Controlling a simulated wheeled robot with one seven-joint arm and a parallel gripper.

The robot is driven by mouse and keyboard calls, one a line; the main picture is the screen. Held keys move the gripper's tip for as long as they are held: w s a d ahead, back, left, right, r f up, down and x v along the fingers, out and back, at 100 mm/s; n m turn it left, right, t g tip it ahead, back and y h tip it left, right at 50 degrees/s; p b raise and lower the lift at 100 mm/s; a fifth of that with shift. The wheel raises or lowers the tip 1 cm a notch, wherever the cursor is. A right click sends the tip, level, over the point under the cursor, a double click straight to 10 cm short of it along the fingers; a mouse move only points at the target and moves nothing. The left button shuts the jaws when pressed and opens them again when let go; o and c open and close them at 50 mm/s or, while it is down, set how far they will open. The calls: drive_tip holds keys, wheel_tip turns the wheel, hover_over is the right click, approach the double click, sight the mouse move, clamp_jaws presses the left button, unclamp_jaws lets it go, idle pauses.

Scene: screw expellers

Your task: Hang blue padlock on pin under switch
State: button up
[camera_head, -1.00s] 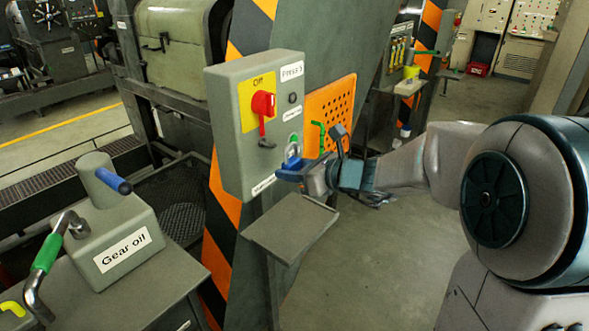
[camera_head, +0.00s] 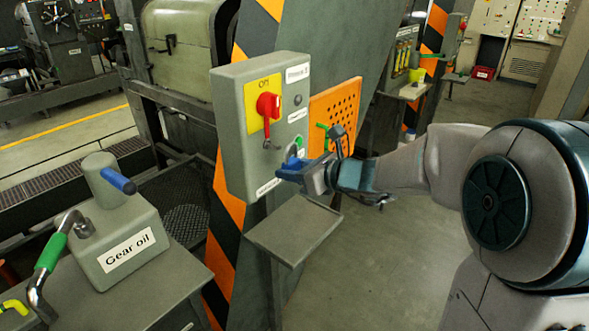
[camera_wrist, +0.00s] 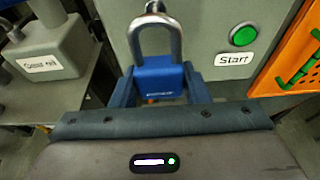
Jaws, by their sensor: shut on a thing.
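The blue padlock (camera_wrist: 160,78) is upright between the fingers of my gripper (camera_wrist: 160,90), with its open-looking silver shackle loop pointing up. In the head view my gripper (camera_head: 292,170) is in front of the lower right of the grey switch box (camera_head: 235,150) and mostly hides the padlock. The red switch (camera_head: 268,105) sits on a yellow plate, and a small dark pin (camera_head: 268,145) shows below it. In the wrist view a metal pin end (camera_wrist: 154,7) shows just above the shackle. I see the shackle below the pin there; their depth gap cannot be told.
A green Start button (camera_wrist: 243,36) is right of the padlock. An orange perforated panel (camera_head: 335,112) is beside the box. A small grey shelf (camera_head: 292,232) is below my gripper. A gear oil can (camera_head: 125,240) stands on the bench at left.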

sight(266, 166)
drive_tip(key=shift+w+a+b, duration=0.2)
drive_tip(key=shift+w+a, duration=0.6)
drive_tip(key=shift+a, duration=0.2)
drive_tip(key=shift+w+a+b, duration=0.2)
drive_tip(key=shift+w+a, duration=0.55)
drive_tip(key=shift+a, duration=0.25)
idle(0.6)
drive_tip(key=shift+a+r, duration=0.1)
drive_tip(key=shift+r, duration=0.05)
idle(0.4)
drive_tip(key=shift+f+b, duration=0.45)
drive_tip(key=shift+b, duration=0.1)
drive_tip(key=shift+a+f, duration=0.1)
drive_tip(key=shift+f, duration=0.2)
drive_tip(key=shift+s, duration=0.1)
